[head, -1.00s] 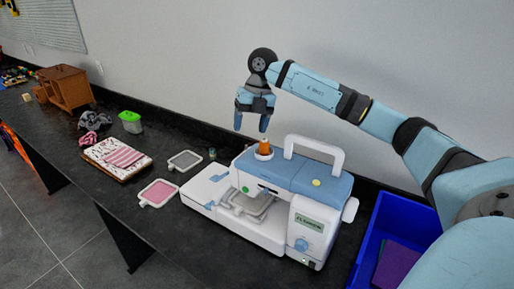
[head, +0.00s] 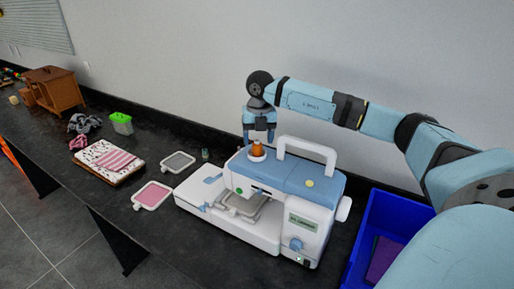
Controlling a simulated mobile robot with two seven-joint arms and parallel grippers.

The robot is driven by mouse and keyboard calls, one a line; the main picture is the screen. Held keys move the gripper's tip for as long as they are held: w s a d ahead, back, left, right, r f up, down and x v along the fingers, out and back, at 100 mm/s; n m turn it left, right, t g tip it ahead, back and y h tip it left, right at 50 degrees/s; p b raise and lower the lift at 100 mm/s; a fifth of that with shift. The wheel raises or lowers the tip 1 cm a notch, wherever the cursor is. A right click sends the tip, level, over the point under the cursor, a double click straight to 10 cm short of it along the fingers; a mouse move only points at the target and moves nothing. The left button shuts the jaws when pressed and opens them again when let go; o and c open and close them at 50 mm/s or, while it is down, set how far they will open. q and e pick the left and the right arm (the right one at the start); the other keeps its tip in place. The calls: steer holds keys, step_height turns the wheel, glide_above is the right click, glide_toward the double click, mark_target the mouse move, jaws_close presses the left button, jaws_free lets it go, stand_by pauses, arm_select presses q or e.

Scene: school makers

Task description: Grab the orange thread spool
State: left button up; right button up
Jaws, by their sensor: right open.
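The orange thread spool (head: 257,149) stands upright on the top left of the blue and white sewing machine (head: 311,191), in a white holder. My right gripper (head: 258,139) points down at the spool from above, open, with its fingertips at about the height of the spool's top. I cannot tell whether the fingers touch the spool or stand just behind it. My left gripper is not in view.
The machine's white handle (head: 306,147) rises just right of the spool. A blue bin (head: 398,211) stands at the right. Embroidery hoops (head: 153,195), folded fabric (head: 108,159), a green-lidded container (head: 121,122) and a wooden cabinet (head: 56,92) lie along the dark counter to the left.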

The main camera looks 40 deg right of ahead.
mark_target(258, 141)
step_height(258, 141, down, 3)
steer(key=shift+w+a+f, duration=0.1)
steer(key=shift+c, duration=0.5)
steer(key=c, duration=0.9)
steer(key=shift+r, duration=0.2)
